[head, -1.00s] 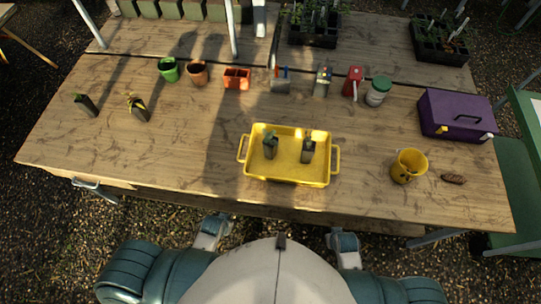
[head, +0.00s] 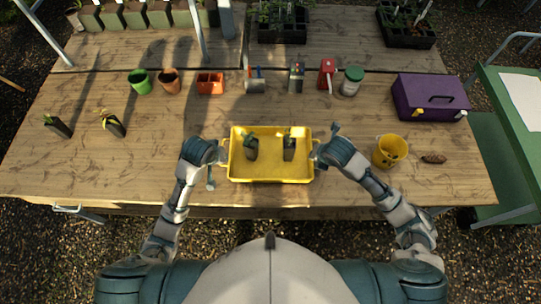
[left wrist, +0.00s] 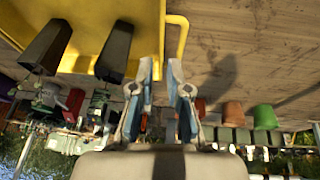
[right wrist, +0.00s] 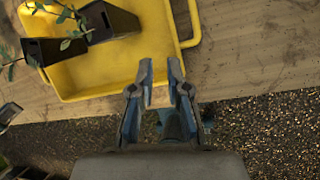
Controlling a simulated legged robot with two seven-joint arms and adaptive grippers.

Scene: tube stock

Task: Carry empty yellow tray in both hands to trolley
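The yellow tray (head: 270,180) lies on the wooden table and is not empty: two small dark plant pots, a left one (head: 251,152) and a right one (head: 289,153), stand in it. It also shows in the left wrist view (left wrist: 85,20) and right wrist view (right wrist: 140,62). My left gripper (left wrist: 160,70) is open at the tray's left handle (left wrist: 182,35), not closed on it. My right gripper (right wrist: 160,70) is open close to the right handle (right wrist: 193,25), with nothing between its fingers. The green trolley (head: 490,105) stands right of the table, a white sheet on top.
A yellow bucket (head: 390,151) and a brown object (head: 433,158) lie right of the tray. A purple toolbox (head: 430,97) is near the right edge. Pots, a red can (head: 327,73) and a jar (head: 352,80) line the back. Two potted plants stand at left.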

